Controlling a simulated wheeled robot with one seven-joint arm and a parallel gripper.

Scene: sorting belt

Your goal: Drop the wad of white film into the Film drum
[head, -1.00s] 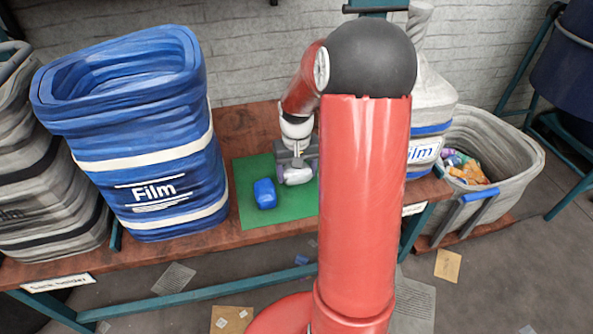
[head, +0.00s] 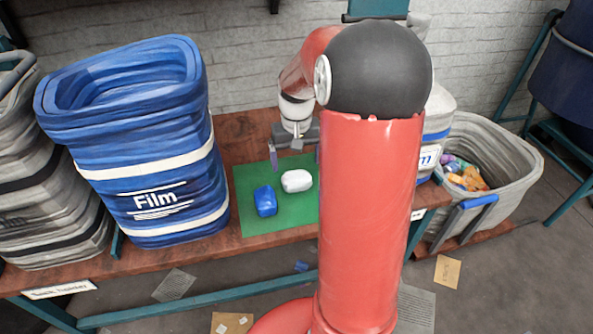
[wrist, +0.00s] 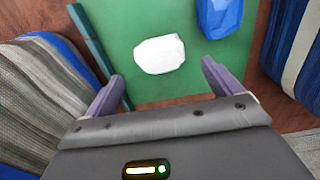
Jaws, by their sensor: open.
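The wad of white film (head: 296,181) lies on the green mat (head: 283,215), just right of a blue wad. It also shows in the wrist view (wrist: 160,54), ahead of my fingertips and between their lines. My gripper (head: 296,160) is open and empty, above and behind the white wad; in the wrist view its two purple fingers (wrist: 162,80) stand wide apart. The blue drum with the Film label (head: 150,150) stands on the bench left of the mat, open at the top. My arm's red column hides part of the scene to the right.
The blue wad (head: 265,201) lies close to the white one. A grey container (head: 35,190) stands left of the Film drum. A light container with a blue band (head: 437,125) stands behind my column, and a grey bin with colourful scraps (head: 510,180) is at the right.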

